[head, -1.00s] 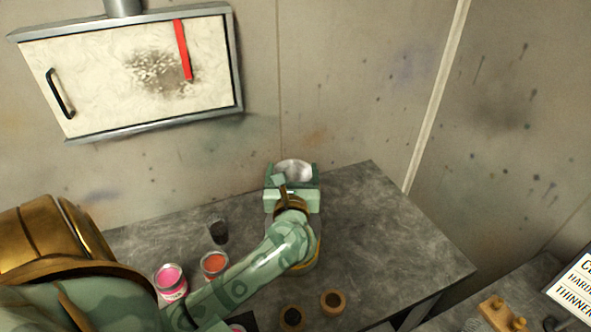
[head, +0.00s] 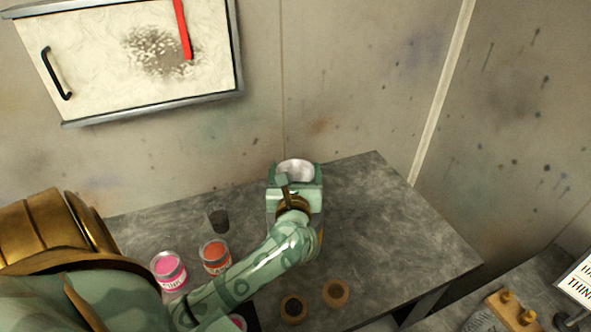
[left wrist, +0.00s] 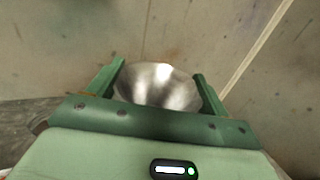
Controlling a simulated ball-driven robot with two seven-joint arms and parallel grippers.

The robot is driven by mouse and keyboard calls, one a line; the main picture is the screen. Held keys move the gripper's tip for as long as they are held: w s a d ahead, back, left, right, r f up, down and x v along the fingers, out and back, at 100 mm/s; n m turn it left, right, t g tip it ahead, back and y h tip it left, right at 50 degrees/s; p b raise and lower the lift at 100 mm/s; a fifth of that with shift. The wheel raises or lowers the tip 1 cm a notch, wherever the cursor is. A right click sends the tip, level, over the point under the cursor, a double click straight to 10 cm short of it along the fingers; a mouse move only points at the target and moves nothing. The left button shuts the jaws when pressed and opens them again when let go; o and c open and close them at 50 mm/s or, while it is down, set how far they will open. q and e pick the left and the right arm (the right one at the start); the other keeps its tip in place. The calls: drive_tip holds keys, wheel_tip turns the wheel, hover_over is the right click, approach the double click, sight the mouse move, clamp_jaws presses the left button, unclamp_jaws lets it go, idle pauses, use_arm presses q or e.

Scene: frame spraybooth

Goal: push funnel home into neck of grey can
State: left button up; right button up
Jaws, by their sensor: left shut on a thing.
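A shiny metal funnel (head: 296,170) sits between the fingers of my left gripper (head: 294,180), above the far part of the grey workbench (head: 400,235). In the left wrist view the funnel's wide bowl (left wrist: 158,86) shows between the two green fingers, which are shut on it. Its spout is hidden behind the gripper. I cannot make out the grey can or its neck in either view, so I cannot tell how the funnel stands to it. My right gripper is not in view.
A pink paint can (head: 169,270), an orange paint can (head: 215,256) and a dark cup (head: 218,220) stand left of my left forearm. Two tape-like rings (head: 336,293) lie near the front. The bench's right part is clear. A wooden pegged block (head: 511,311) is at lower right.

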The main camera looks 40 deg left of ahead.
use_arm(q)
drive_tip(key=shift+f, duration=0.3)
drive_tip(key=shift+r, duration=0.1)
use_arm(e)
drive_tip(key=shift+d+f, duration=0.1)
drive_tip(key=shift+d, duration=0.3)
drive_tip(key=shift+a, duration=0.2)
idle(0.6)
use_arm(q)
drive_tip(key=shift+f+b, duration=1.45)
drive_tip(key=shift+f, duration=0.5)
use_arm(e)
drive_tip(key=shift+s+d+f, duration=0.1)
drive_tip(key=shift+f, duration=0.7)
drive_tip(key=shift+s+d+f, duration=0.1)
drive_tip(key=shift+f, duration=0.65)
use_arm(q)
drive_tip(key=o, duration=1)
drive_tip(key=shift+c, duration=0.2)
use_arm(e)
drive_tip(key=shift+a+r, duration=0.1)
use_arm(q)
drive_tip(key=b+v, duration=0.1)
drive_tip(key=v, duration=1.5)
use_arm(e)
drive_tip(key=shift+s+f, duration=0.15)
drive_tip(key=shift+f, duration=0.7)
